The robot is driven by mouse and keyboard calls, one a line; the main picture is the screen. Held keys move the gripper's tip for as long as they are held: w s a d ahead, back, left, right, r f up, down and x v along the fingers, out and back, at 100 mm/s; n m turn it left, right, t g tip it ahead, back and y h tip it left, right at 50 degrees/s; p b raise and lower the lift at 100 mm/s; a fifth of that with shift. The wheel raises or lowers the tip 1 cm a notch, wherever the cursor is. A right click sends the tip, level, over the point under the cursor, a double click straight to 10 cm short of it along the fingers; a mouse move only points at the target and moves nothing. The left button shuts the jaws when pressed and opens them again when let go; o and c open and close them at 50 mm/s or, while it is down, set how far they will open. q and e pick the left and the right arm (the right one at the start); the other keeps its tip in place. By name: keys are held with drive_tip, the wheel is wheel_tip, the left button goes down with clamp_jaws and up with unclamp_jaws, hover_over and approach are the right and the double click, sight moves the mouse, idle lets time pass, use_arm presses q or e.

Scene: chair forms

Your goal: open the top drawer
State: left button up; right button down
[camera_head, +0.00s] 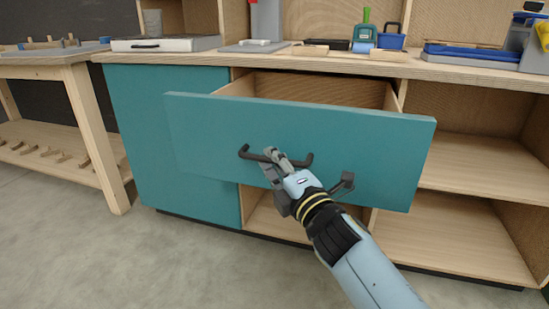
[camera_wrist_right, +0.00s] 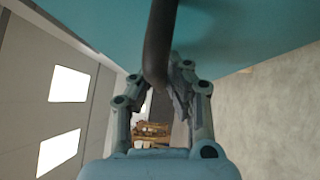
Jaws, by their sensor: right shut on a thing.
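The top drawer (camera_head: 350,135) has a teal front and stands pulled out from the wooden cabinet, with its inside partly showing from above. Its dark bar handle (camera_head: 244,151) is on the middle of the front. My right gripper (camera_head: 273,156) is shut on the handle. In the right wrist view, the handle (camera_wrist_right: 160,40) runs down between the fingers of the right gripper (camera_wrist_right: 160,88), with the teal drawer front (camera_wrist_right: 235,35) behind it. My left gripper is not in view.
A teal panel (camera_head: 150,130) is at the left and open shelves (camera_head: 480,165) at the right. A wooden bench (camera_head: 60,75) stands at far left. The floor in front is clear.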

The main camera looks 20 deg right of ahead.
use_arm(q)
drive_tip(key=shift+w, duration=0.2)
use_arm(e)
drive_tip(key=shift+r, duration=0.15)
drive_tip(key=c, duration=1.6)
unclamp_jaws()
drive_tip(key=v, duration=1.2)
